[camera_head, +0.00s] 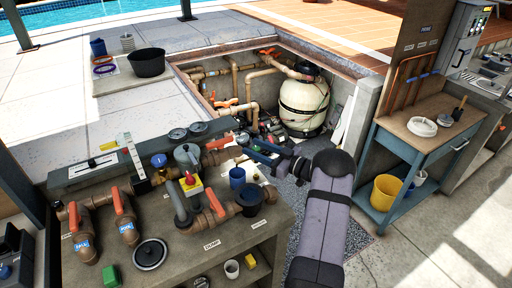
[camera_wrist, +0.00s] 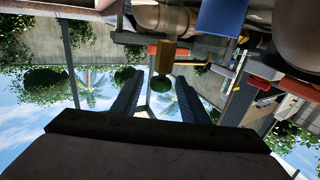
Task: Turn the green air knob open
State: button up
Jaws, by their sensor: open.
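The green air knob (camera_wrist: 163,84) shows in the wrist view as a small round green cap. It sits at the end of a brass stem (camera_wrist: 166,56) under a tan pipe. My gripper (camera_wrist: 160,88) is open, its two dark fingers standing on either side of the knob in the picture. I see no contact, and cannot tell whether the fingertips reach as far as the knob. In the head view my gripper (camera_head: 258,150) is beyond the right end of the front pipework.
A counter with red-handled valves (camera_head: 122,200), a blue cup (camera_head: 237,178) and a dark funnel (camera_head: 252,197) is left of my arm. The cream filter tank (camera_head: 304,104) stands in the pit behind. A blue workbench (camera_head: 415,140) is at the right. A blue label (camera_wrist: 222,18) hangs near the pipe.

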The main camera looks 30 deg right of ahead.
jog(key=c, duration=1)
jog(key=shift+f+b, duration=0.1)
jog(key=shift+b, duration=0.25)
jog(key=n+g+y+b, duration=0.1)
jog(key=y+b, duration=0.1)
jog(key=b, duration=0.1)
jog(key=shift+f+n, duration=0.15)
jog(key=shift+n, duration=0.25)
jog(key=n+g+y+b, duration=0.1)
jog(key=y+b, duration=0.1)
jog(key=b, duration=0.2)
jog(key=shift+w+n+g+y, duration=0.1)
jog(key=shift+n+g+y, duration=0.2)
jog(key=shift+g, duration=0.1)
jog(key=shift+d+r+n+g+y+b, duration=0.1)
jog(key=shift+r+n+g+y+b, duration=0.3)
jog(key=shift+b, duration=0.65)
jog(key=shift+n+g+y+b, duration=0.3)
jog(key=shift+g+b, duration=0.1)
jog(key=shift+g, duration=0.1)
